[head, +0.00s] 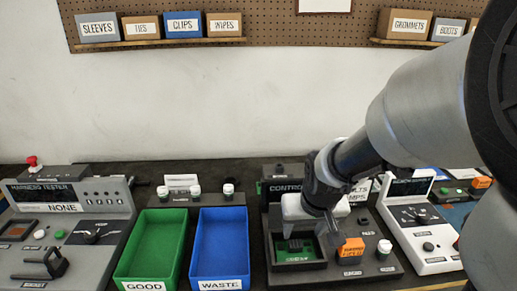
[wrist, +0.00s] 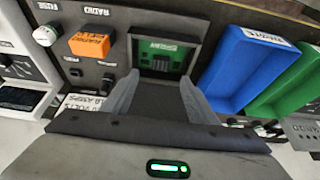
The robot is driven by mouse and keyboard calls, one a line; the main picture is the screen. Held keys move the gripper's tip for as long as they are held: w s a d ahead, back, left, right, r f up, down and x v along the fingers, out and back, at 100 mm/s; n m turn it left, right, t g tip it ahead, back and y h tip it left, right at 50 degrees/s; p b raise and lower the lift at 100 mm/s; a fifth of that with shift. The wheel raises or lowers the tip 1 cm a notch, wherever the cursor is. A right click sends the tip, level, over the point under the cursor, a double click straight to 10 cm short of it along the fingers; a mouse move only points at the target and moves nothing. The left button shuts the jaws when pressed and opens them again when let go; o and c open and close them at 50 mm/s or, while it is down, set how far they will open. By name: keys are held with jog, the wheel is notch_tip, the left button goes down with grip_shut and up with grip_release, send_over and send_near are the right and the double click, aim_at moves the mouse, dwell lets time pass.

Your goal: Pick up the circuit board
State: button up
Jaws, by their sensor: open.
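The circuit board is a green board with a dark block on it. It lies in a dark recessed tray on the control panel, in the head view (head: 292,257) and in the wrist view (wrist: 176,54). My gripper (wrist: 158,92) is open, with its two grey fingers apart and nothing between them. In the wrist view the fingertips point toward the board's tray and stop short of it. Part of the board is covered by shadow and the dark block.
An orange block labelled RADIO (head: 351,250) stands right of the board's tray. A blue WASTE bin (head: 220,242) and a green GOOD bin (head: 153,243) stand to its left, both empty. A harness tester (head: 65,230) is at far left, a white meter (head: 425,240) at right.

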jog(key=b, duration=0.2)
send_over(296, 246)
jog(key=s, duration=0.2)
jog(key=f, duration=0.5)
jog(key=shift+s, duration=0.2)
jog(key=shift+b+x, duration=0.9)
jog(key=shift+x, duration=1.8)
jog(key=shift+c, duration=0.4)
jog(key=c, duration=1.1)
